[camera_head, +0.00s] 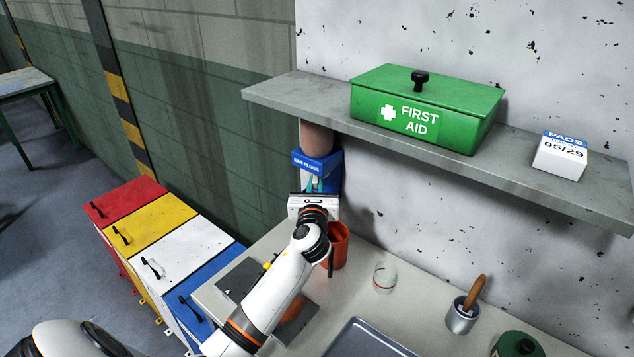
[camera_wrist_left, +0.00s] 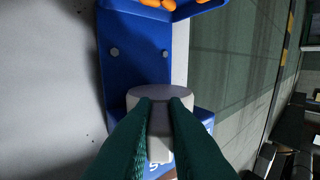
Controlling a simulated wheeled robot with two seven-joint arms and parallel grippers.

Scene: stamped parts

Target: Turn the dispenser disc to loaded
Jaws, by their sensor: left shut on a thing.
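The ear plug dispenser (camera_head: 318,163) is a blue unit with a brownish cylinder above it, below the grey shelf. In the left wrist view its blue plate (camera_wrist_left: 135,50) shows two bolts, with orange plugs (camera_wrist_left: 160,4) in a tray at the top edge. A grey-white round disc or knob (camera_wrist_left: 160,91) sits on the plate. My left gripper (camera_head: 314,184) is at the dispenser's front; in the wrist view its dark green fingers (camera_wrist_left: 160,101) are shut on the disc. The disc's markings are mostly hidden by the fingers. My right gripper is not in view.
A shelf (camera_head: 275,92) above holds a green first aid box (camera_head: 430,105) and a pads box (camera_head: 560,157). On the bench are a red-orange cup (camera_head: 337,246), a clear glass (camera_head: 384,277), a metal pot (camera_head: 461,317) and a tray (camera_head: 368,340). Coloured bins (camera_head: 180,245) stand left.

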